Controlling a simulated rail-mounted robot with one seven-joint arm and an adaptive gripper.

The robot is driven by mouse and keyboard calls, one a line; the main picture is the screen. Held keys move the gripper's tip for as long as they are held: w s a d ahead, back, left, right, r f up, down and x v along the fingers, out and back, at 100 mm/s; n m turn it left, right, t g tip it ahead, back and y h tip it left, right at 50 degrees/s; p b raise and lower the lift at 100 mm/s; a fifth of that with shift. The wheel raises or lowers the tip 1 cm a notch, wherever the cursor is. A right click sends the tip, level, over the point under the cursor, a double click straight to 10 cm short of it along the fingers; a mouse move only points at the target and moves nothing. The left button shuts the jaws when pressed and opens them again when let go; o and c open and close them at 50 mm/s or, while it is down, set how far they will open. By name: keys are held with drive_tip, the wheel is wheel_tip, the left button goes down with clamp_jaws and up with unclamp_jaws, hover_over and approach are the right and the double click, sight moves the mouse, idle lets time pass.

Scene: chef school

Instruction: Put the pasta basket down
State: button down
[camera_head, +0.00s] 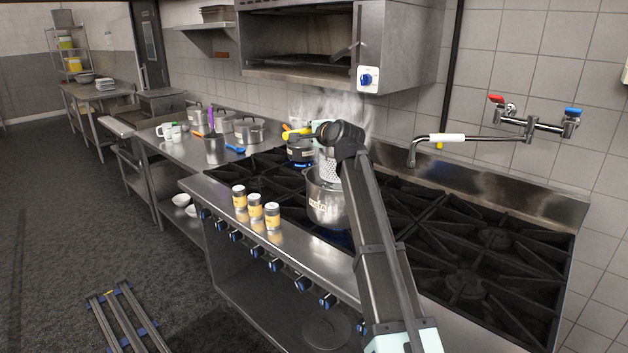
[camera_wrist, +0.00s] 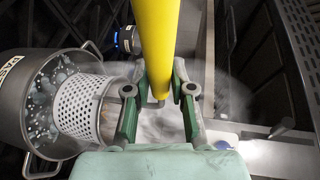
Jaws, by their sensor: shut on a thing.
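The pasta basket (camera_head: 328,172) is a pale perforated metal cylinder with a yellow handle (camera_head: 296,132). My gripper (camera_head: 324,130) is shut on the handle, which runs between its fingers (camera_wrist: 160,92) in the wrist view. The basket hangs at the mouth of a steel pot (camera_head: 322,207) on the stove. In the wrist view the basket (camera_wrist: 85,106) overlaps the opening of the pot (camera_wrist: 18,100), where bubbling water shows. I cannot tell how deep the basket sits or whether it touches the pot. My arm hides part of the pot and basket in the head view.
A second, dark pot (camera_head: 299,150) stands behind on a lit burner, with steam above. Several yellow-labelled jars (camera_head: 256,208) stand on the stove's front ledge. Empty burner grates (camera_head: 470,240) lie to the right. A wall faucet (camera_head: 440,138) reaches over the stove.

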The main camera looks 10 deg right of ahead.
wheel_tip(320, 180, down, 14)
drive_tip(key=p, duration=0.1)
drive_tip(key=shift+f+p, duration=0.25)
drive_tip(key=shift+p, duration=0.15)
drive_tip(key=shift+f, duration=0.15)
drive_tip(key=c, duration=1)
unclamp_jaws()
drive_tip(key=b+v, duration=0.2)
drive_tip(key=v, duration=1)
